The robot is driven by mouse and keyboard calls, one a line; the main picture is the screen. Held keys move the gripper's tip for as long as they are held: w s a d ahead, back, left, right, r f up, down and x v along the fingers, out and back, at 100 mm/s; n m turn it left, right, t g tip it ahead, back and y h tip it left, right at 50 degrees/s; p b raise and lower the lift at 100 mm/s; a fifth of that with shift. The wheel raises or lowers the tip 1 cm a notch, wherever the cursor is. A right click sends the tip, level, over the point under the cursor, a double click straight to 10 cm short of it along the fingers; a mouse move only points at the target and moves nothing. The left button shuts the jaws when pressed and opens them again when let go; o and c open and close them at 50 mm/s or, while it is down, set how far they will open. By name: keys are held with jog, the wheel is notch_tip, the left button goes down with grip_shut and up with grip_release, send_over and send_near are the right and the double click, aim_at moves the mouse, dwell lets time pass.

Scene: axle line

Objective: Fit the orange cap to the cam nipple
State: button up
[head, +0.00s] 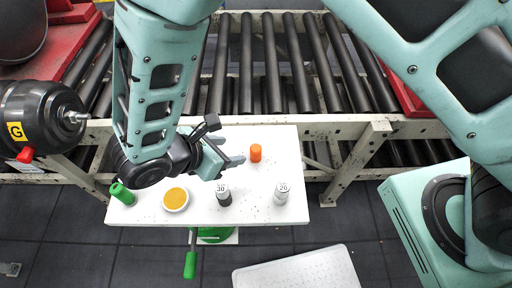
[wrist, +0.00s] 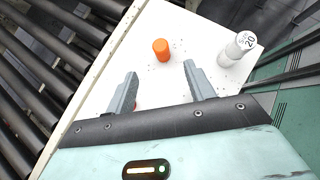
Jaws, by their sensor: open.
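The orange cap (head: 255,153) stands on the white tabletop near its back edge. It also shows in the wrist view (wrist: 161,49), ahead of my fingers and between their lines. My gripper (head: 238,161) is open and empty, low over the table, just left of the cap and apart from it. Both grey fingers show in the wrist view (wrist: 160,85). The likely cam nipple is the threaded metal tip (head: 75,117) on the black cylinder marked G (head: 40,118) at the far left. It is bare in the head view and outside the wrist view.
A white bottle marked 20 (head: 283,193) and a dark one marked 30 (head: 223,194) stand at the table's front. A dish of orange-yellow stuff (head: 175,199) and a green cylinder (head: 121,193) are left. A roller conveyor (head: 270,70) runs behind.

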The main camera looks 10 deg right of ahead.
aim_at(255, 148)
jog(key=p+x, duration=0.2)
jog(key=x, duration=0.7)
jog(key=shift+d+f, duration=0.1)
jog(key=shift+f, duration=0.05)
jog(key=shift+p+x, duration=1.45)
jog(key=shift+x, duration=1.1)
jog(key=c, duration=1)
